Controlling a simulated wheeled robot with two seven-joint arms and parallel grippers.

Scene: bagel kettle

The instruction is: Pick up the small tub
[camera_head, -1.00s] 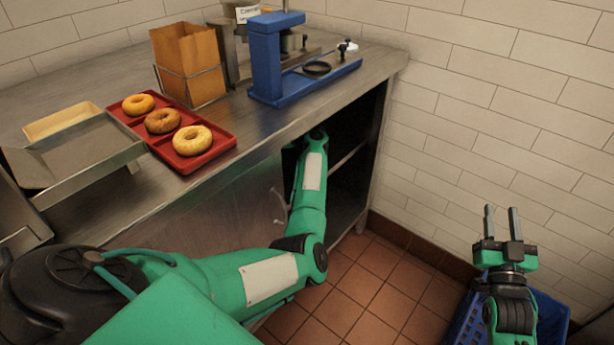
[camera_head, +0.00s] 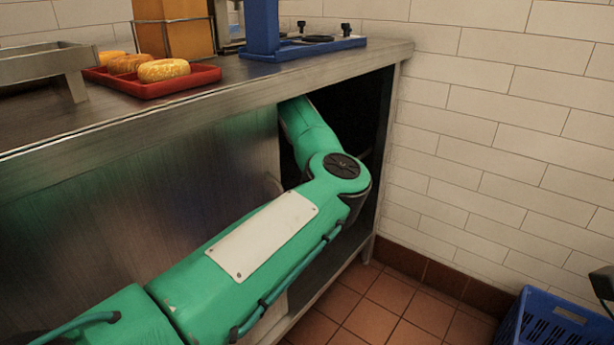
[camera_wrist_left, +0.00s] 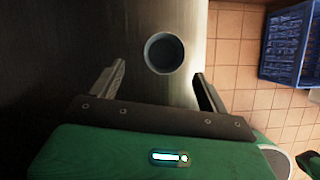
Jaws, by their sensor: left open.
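The small tub (camera_wrist_left: 165,53) is a round, dark grey-blue container in the left wrist view, seen from above, on a dark metal surface inside the cabinet. My left gripper (camera_wrist_left: 158,78) is open and empty. The tub lies just ahead of its fingertips, between their lines, and no contact shows. In the head view my left arm reaches into the open cabinet, and the cabinet and arm hide the gripper and tub. Only a dark part of what looks like my right gripper (camera_head: 603,282) shows at the right edge; its fingers cannot be made out.
The steel counter (camera_head: 120,117) runs above the cabinet opening, close over my arm. A blue crate (camera_head: 550,320) stands on the tiled floor at right.

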